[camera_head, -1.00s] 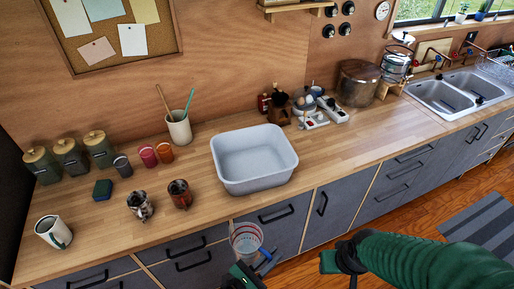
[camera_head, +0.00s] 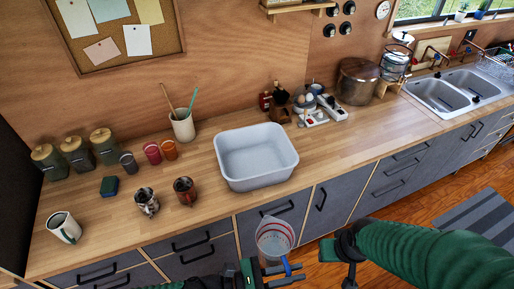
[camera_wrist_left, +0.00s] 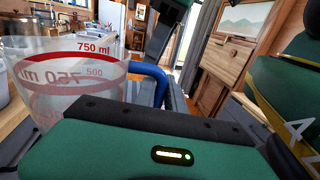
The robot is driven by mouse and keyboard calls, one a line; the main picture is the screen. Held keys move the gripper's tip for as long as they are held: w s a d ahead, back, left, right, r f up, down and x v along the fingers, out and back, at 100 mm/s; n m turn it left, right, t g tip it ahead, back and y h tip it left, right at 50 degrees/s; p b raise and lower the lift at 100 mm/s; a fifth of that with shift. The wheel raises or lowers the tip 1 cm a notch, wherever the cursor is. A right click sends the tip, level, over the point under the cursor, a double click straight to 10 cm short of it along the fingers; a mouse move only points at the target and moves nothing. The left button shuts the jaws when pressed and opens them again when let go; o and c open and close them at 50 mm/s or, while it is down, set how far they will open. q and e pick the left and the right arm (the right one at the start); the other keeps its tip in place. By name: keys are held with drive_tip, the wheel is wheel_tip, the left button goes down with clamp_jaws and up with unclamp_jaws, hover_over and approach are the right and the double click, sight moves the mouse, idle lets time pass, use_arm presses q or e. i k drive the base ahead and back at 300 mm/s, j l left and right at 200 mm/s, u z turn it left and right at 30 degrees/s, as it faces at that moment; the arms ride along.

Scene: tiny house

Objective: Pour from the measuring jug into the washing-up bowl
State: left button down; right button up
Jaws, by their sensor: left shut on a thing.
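The clear measuring jug (camera_head: 274,238) with red markings and a blue handle is in front of the counter edge, below the washing-up bowl in the head view. My left gripper (camera_head: 284,273) is shut on its handle. The jug looks about upright; I cannot make out its contents. In the left wrist view the jug (camera_wrist_left: 65,75) fills the left side, with its blue handle (camera_wrist_left: 150,72) beside my gripper. The pale grey washing-up bowl (camera_head: 256,183) stands on the counter and looks empty. My right gripper (camera_head: 335,250) is to the right of the jug; its jaws are unclear.
On the wooden counter (camera_head: 330,160), two metallic mugs (camera_head: 147,202) (camera_head: 184,191), a white mug (camera_head: 63,228) and a utensil pot (camera_head: 183,126) stand left of the bowl. Counter right of the bowl is clear.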

sight(257, 156)
drive_tip(key=i, duration=1)
